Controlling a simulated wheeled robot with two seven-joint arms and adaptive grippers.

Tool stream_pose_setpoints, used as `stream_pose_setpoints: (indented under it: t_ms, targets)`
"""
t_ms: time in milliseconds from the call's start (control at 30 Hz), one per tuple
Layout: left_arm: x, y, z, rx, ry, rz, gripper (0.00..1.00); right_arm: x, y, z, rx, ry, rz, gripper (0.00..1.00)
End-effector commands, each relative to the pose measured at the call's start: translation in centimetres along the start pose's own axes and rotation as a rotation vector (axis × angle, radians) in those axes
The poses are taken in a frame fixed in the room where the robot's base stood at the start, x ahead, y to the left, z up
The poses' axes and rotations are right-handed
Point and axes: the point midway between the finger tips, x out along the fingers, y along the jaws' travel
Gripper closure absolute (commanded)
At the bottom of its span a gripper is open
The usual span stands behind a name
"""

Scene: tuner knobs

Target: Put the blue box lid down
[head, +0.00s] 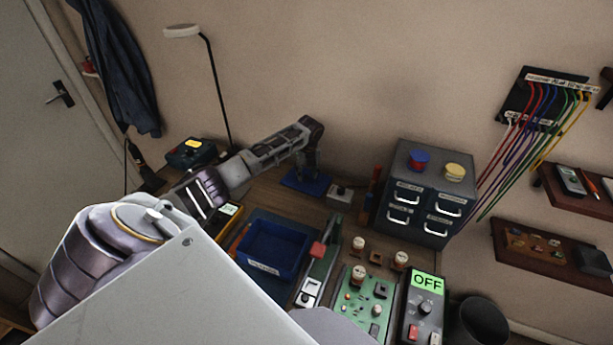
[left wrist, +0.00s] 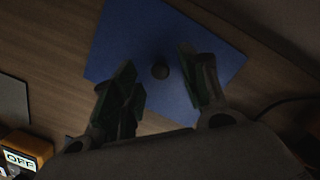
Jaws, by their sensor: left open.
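The blue box lid (head: 296,182) is a flat blue square lying on the wooden table towards the back, below my left gripper (head: 308,168). In the left wrist view the lid (left wrist: 125,45) fills the middle, with a small dark round knob (left wrist: 160,71) on it. My left gripper (left wrist: 163,95) is open, its green-padded fingers apart on either side of the knob, with gaps to it. The open blue box (head: 262,267) with a white label stands nearer on the table. My right gripper is not in view.
A grey drawer cabinet (head: 418,216) with red-blue and yellow knobs on top stands right of the lid. A small switch box (head: 340,194) sits close beside the lid. A green circuit board (head: 362,300) and a device reading OFF (head: 425,306) are in front. A lamp (head: 211,75) stands behind.

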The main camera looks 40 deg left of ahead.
Motion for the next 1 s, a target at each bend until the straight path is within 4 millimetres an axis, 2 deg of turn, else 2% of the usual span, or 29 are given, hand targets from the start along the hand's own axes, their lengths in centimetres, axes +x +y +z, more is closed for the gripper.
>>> stream_pose_setpoints:
  t_ms: [167, 433, 700, 1000]
  targets:
    - [1.4, 0.0, -0.1, 0.0, 0.0, 0.001, 0.56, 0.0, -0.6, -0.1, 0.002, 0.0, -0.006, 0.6]
    - [1.6, 0.0, -0.1, 0.001, -0.001, 0.001, 0.56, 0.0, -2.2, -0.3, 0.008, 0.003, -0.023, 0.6]
    - [1.6, 0.0, -0.1, 0.001, -0.001, 0.0, 0.57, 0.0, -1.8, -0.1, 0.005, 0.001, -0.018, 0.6]
    - [1.6, 0.0, -0.1, 0.001, -0.001, 0.0, 0.96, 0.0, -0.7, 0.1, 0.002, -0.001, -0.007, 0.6]
